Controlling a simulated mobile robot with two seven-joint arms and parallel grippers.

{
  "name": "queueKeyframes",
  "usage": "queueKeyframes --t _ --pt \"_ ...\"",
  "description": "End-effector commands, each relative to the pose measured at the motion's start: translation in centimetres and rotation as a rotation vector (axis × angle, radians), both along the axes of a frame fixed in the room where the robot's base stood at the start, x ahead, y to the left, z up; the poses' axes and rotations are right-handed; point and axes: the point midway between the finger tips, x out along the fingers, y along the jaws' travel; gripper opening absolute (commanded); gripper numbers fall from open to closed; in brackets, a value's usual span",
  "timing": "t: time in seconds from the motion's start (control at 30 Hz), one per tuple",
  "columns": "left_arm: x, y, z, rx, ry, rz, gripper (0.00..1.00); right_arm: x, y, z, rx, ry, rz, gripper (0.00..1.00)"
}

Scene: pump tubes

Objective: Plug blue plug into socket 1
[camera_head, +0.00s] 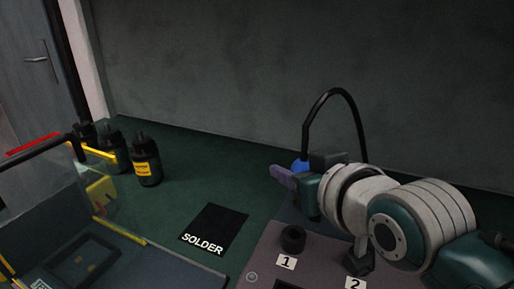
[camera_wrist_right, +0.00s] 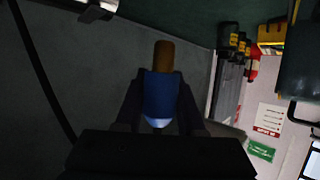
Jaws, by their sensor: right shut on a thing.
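The blue plug (camera_head: 300,166) is held in my right gripper (camera_head: 287,176), above and behind socket 1 in the head view. In the right wrist view the plug (camera_wrist_right: 161,95) sits between the two dark fingers of the right gripper (camera_wrist_right: 161,100), with its brown tip pointing away from the wrist. Socket 1 (camera_head: 293,239) is a black round socket on the grey-purple panel (camera_head: 262,252), with a "1" label in front. The plug is clear of the socket. Much of the plug is hidden behind the gripper in the head view. My left gripper is not in view.
A black cable (camera_head: 334,90) arches up from the plug and drops behind my right arm. Socket 2 (camera_head: 358,263) is right of socket 1, under the arm. A black SOLDER mat (camera_head: 214,229) and dark bottles (camera_head: 146,162) are to the left. A grey wall stands behind.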

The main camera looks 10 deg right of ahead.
Motion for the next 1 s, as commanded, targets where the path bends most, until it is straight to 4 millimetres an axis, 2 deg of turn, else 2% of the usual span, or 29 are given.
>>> queueKeyframes --t 0.13,0.7,1.0 --pt "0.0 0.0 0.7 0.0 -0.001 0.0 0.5 0.0 0.0 0.3 -0.001 0.0 0.0 0.0" --pt "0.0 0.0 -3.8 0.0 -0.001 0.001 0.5 0.0 0.0 -5.4 -0.001 0.0 0.0 0.0" --pt "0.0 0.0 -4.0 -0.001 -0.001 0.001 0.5 0.0 0.0 -5.7 -0.001 -0.001 0.0 0.0"
